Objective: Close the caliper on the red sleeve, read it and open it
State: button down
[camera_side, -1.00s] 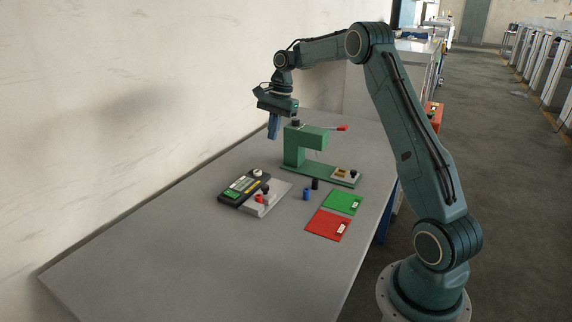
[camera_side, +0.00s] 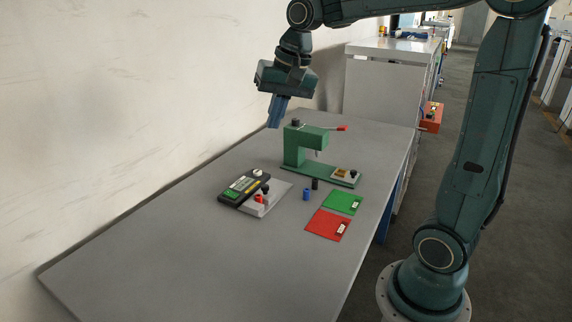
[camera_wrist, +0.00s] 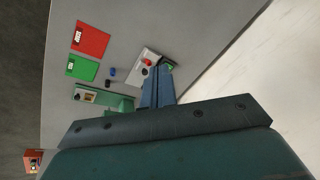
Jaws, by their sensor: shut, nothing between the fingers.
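The caliper (camera_side: 243,188) is a dark body with a green display and a white knob, lying on the table. Beside it is a grey plate (camera_side: 278,196) with the red sleeve (camera_side: 260,199) and a dark piece on it. I cannot tell how far the caliper's jaws are apart. In the wrist view the red sleeve (camera_wrist: 146,62) shows near the fingertips, and the caliper (camera_wrist: 170,66) is partly hidden by my fingers. My gripper (camera_side: 274,124) is shut and empty, high above the table, well apart from the caliper and sleeve.
A green press-like stand (camera_side: 295,150) with a red-tipped lever stands behind the caliper. A blue cylinder (camera_side: 306,194) and a black cylinder (camera_side: 315,184) stand near a green pad (camera_side: 342,202) and a red pad (camera_side: 328,225). The table's front left is clear; a wall borders its left side.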

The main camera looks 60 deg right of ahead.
jog(key=s+a+f+n, duration=0.1)
jog(key=s+a+n, duration=0.1)
jog(key=s, duration=0.4)
jog(key=s+a+f+n+t, duration=0.1)
jog(key=s+a+n, duration=0.1)
jog(key=s, duration=0.4)
jog(key=s+a+f+n+t, duration=0.1)
jog(key=s+a+f+n, duration=0.1)
jog(key=s+n, duration=0.2)
jog(key=shift+s+a+n+h, duration=0.2)
jog(key=shift+s+n+h, duration=0.1)
jog(key=shift+s, duration=0.8)
